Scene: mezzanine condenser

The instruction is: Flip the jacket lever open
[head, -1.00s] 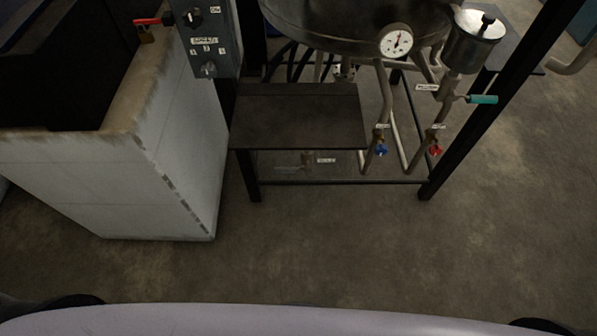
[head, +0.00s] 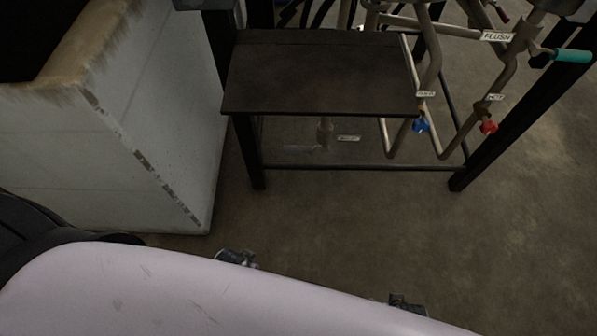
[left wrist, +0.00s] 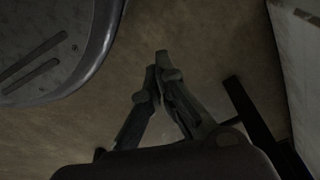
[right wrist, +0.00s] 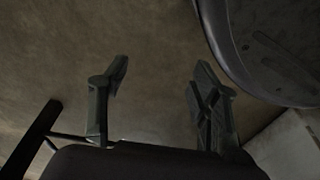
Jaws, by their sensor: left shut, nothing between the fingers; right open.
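No label readable as jacket shows in the head view. Under the dark shelf, a small valve with a pale, faint handle (head: 300,148) stands beside a small label (head: 348,138) whose text is too small to read. A teal-gripped lever (head: 572,56) beside a FLUSH label sits at the upper right. A blue handle (head: 420,125) and a red handle (head: 488,127) hang on the pipes below it. My left gripper (left wrist: 160,66) is shut and empty over bare floor. My right gripper (right wrist: 161,65) is open and empty over floor. Neither touches a handle.
The dark shelf (head: 320,80) stands on a black frame (head: 257,165) with a low crossbar. A white block (head: 120,150) with a worn edge stands left of it. Bare floor (head: 340,230) lies between my pale base (head: 160,295) and the frame.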

